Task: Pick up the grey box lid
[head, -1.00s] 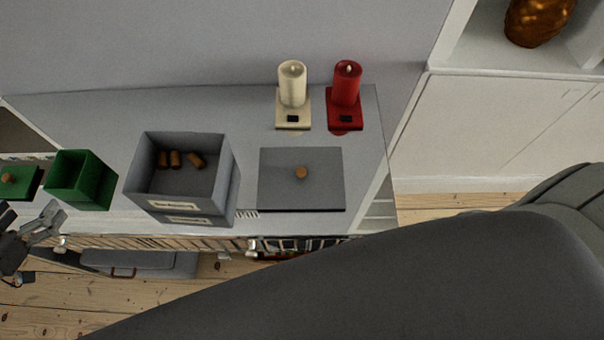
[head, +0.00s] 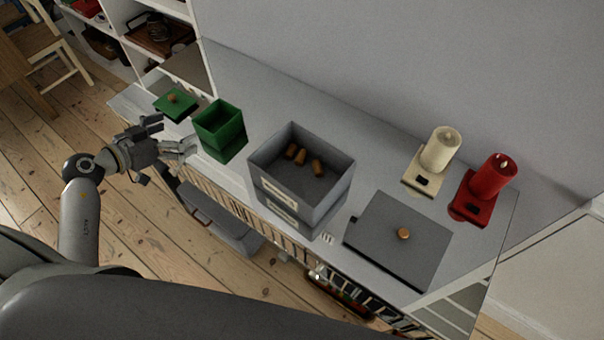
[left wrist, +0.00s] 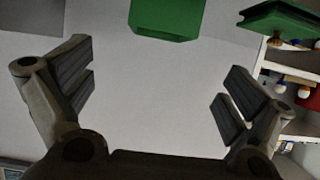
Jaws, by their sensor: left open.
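The grey box lid (head: 385,252) lies flat on the shelf top, with a round wooden knob (head: 404,234) on it. It is right of the open grey box (head: 262,186), which holds several small brown pieces (head: 306,160). My left gripper (head: 172,138) is open and empty at the shelf's front edge, beside the green box (head: 232,143) and far left of the grey lid. In the left wrist view its two fingers (left wrist: 155,95) are spread, with the green box (left wrist: 166,18) beyond them. My right gripper is not in view.
A green lid (head: 180,107) with a knob lies at the far left of the white shelf top (head: 262,85). Grey storage (head: 222,222) sits below the front edge.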

